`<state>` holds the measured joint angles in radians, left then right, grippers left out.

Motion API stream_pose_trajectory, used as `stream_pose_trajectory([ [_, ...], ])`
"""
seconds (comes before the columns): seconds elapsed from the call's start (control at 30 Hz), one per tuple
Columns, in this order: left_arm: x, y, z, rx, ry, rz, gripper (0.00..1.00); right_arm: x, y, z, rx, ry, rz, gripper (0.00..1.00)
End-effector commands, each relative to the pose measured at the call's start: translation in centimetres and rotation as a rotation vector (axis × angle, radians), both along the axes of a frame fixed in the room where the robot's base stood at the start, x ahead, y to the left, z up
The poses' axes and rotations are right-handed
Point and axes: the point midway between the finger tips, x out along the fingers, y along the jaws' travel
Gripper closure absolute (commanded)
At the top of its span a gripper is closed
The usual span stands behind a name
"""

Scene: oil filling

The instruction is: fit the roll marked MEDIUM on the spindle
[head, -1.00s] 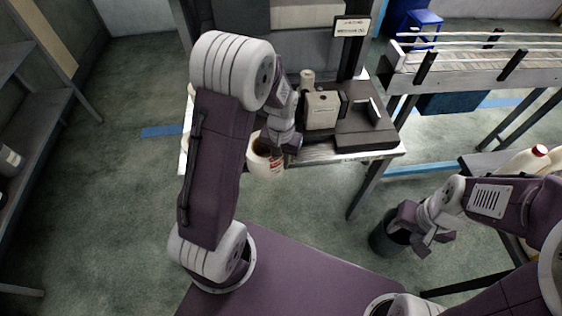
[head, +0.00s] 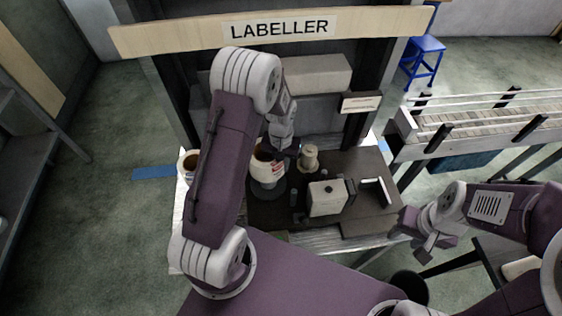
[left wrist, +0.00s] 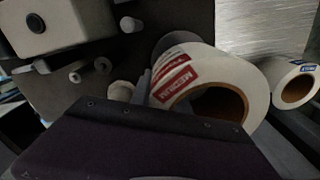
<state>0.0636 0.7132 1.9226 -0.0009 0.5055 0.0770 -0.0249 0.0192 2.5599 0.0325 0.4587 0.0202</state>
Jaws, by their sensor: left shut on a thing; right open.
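The roll marked MEDIUM (head: 268,170) is white with a red label and a brown core. It also shows in the left wrist view (left wrist: 225,72), its label and open core facing the camera. My left gripper (head: 277,148) is shut on this roll and holds it over the labeller's deck, in front of a dark round disc (head: 268,194). The disc shows partly behind the roll in the left wrist view (left wrist: 176,42). I cannot make out the spindle itself or whether the roll is around it. My right gripper (head: 425,241) is open and empty, off to the right.
Another roll, with a blue label (left wrist: 296,84), stands at the deck's left edge (head: 188,162). A beige box unit (head: 327,198), thin posts (head: 294,197) and a small pale cylinder (head: 309,157) stand right of the held roll. The LABELLER sign (head: 279,27) spans above; a conveyor (head: 480,128) is at right.

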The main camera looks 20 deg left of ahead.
Motion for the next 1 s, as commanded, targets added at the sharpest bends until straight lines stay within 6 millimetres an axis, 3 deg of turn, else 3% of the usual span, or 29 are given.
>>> stream_pose_trajectory([
  [0.37, 0.0, 0.0, -1.3, 0.000, -0.001, -0.001, 1.00, 0.0, 0.0, -1.2, 0.000, 0.000, 0.000, 0.56],
  [1.0, 0.0, 0.0, -7.7, 0.000, -0.001, -0.001, 1.00, 0.0, 0.0, -6.4, 0.000, 0.000, 0.000, 0.56],
])
